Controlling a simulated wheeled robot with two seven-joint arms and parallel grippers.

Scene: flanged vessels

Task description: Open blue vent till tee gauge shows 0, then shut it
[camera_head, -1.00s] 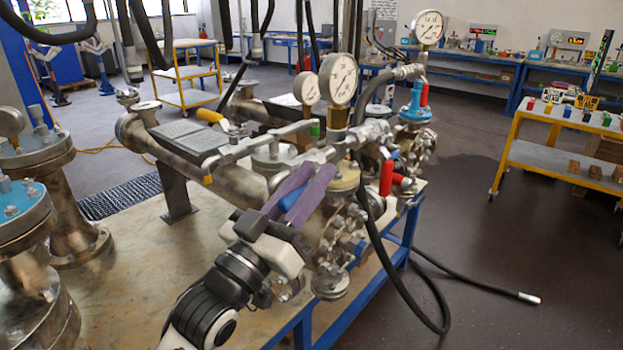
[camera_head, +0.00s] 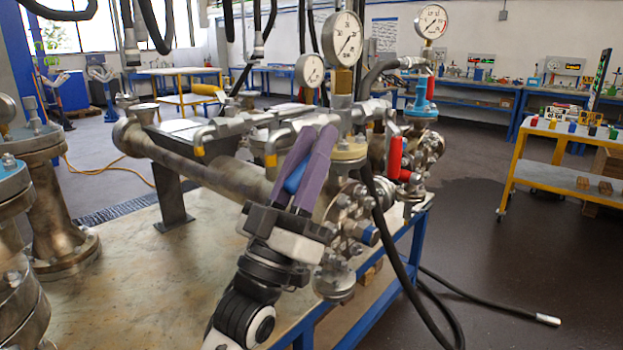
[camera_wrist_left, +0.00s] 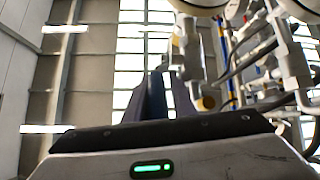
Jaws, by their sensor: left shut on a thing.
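My left gripper (camera_head: 316,133) has purple fingers and is shut on the blue vent handle (camera_head: 295,180), which shows between the fingers near their base. The fingers hide most of the handle and the valve behind it. I cannot tell which is the tee gauge, or read the values. My right gripper is out of view.
A red lever (camera_head: 395,158) is right of the gripper. Yellow-tipped handles (camera_head: 198,152) are to its left. A black hose (camera_head: 385,235) hangs off the bench front. Flanged vessels (camera_head: 52,200) stand at left. The bench top (camera_head: 130,270) is bare in front.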

